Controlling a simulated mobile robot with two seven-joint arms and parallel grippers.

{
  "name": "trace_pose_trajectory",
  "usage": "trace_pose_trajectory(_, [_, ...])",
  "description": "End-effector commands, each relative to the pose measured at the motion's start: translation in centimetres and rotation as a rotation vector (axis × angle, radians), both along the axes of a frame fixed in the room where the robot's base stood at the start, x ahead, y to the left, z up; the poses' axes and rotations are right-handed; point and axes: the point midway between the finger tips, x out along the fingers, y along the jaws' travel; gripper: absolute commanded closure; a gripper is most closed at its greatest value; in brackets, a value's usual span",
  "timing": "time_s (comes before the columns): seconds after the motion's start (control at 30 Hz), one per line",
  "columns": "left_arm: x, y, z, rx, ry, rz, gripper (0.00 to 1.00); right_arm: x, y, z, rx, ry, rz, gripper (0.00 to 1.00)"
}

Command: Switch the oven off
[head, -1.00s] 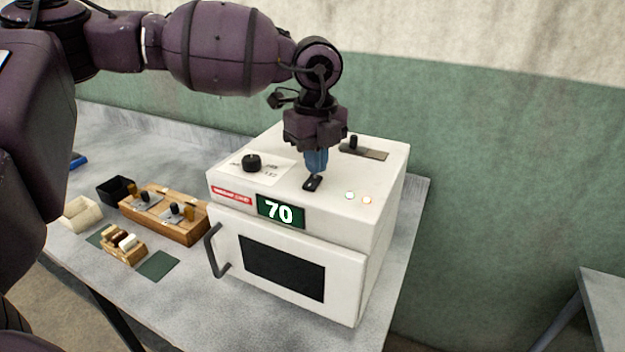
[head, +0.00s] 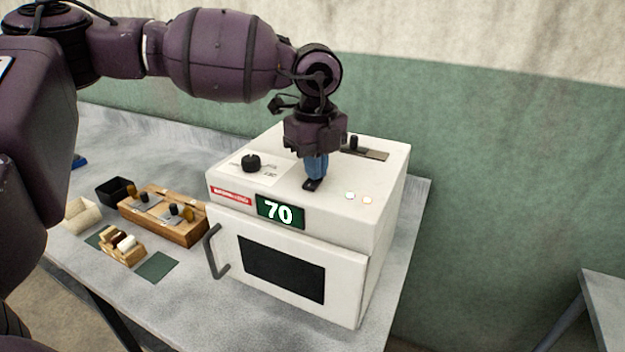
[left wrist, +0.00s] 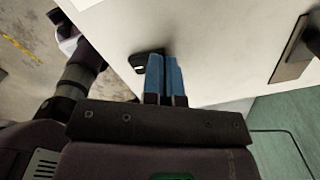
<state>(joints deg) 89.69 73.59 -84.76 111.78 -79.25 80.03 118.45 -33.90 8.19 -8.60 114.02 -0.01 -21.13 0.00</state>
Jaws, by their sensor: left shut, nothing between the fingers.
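The white oven (head: 226,193) stands on the table with its door closed and a green display (head: 280,211) reading 70. A small black rocker switch (head: 312,186) is on its top near the front; it also shows in the left wrist view (left wrist: 140,66). My left gripper (head: 316,178) points down with its blue fingers shut and empty. Its fingertips (left wrist: 164,58) are right at the switch, partly hiding it; I cannot tell whether they press it. Two small indicator lights (head: 358,198) glow right of the switch. My right gripper is not in view.
A black knob (head: 251,163) is on the oven top at left, and a slider (head: 364,152) at the back right. Left of the oven are a wooden block with knobs (head: 185,234), a small wooden rack (head: 122,250) and a black bin (head: 116,190). A wall stands behind.

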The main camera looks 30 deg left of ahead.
Motion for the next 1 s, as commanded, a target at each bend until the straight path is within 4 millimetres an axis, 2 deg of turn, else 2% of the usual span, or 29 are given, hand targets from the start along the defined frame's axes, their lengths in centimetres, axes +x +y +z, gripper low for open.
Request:
trace_pose_trajectory(0.27, [0.0,0.0,0.1,0.0,0.001,0.0,1.0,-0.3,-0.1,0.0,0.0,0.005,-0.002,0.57])
trace_pose_trajectory(0.57, [0.0,0.0,2.0,0.0,-0.001,-0.001,1.0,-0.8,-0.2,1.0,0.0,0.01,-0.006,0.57])
trace_pose_trajectory(1.0, [0.0,0.0,4.8,-0.001,0.0,0.0,1.0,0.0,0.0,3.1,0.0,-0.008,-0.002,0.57])
